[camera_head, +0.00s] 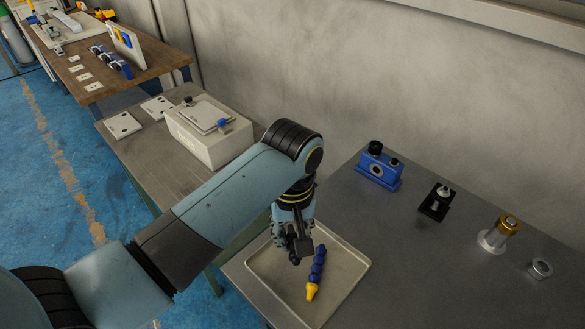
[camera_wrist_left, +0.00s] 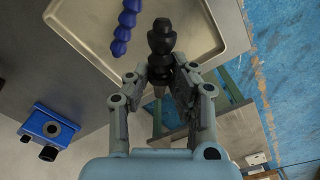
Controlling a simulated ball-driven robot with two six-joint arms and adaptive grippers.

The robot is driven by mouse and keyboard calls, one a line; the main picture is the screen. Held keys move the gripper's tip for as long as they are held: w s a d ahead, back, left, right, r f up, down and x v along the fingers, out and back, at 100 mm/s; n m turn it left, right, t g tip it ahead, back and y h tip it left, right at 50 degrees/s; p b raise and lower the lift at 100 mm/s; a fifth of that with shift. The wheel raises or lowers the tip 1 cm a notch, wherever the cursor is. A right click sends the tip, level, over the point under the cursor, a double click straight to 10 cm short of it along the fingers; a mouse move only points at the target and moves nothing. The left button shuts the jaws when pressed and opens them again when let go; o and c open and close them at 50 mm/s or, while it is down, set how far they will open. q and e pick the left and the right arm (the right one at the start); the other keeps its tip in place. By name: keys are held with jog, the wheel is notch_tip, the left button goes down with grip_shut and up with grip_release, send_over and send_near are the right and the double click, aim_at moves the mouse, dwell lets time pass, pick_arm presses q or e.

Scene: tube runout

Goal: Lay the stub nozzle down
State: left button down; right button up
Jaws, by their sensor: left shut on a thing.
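The stub nozzle, a short black segmented piece, shows in the left wrist view (camera_wrist_left: 162,40) between my fingers. My left gripper (camera_head: 298,250), which also shows in the left wrist view (camera_wrist_left: 163,75), is shut on it. In the head view the nozzle is largely hidden by the dark fingers. The gripper points down over the left part of a shallow cream tray (camera_head: 268,277). A blue segmented hose with a yellow nozzle (camera_head: 315,275) lies in the tray, just right of the gripper. I cannot tell how far the held nozzle is above the tray. My right gripper is not in view.
On the grey table (camera_head: 420,270) stand a blue block fixture (camera_head: 378,168), a black holder (camera_head: 437,203), a brass-topped piece (camera_head: 500,232) and a small metal ring (camera_head: 540,268). A beige box (camera_head: 208,135) stands on the bench to the left.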

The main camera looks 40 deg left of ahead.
pick_arm(q)
notch_tip(320, 180, down, 5)
jog(key=shift+f+b, duration=0.2)
jog(key=shift+b, duration=0.95)
jog(key=shift+f, duration=0.65)
jog(key=shift+f+b, duration=0.4)
jog(key=shift+f, duration=0.15)
jog(key=c, duration=1)
grip_release()
jog(key=shift+o, duration=0.2)
jog(key=o, duration=0.5)
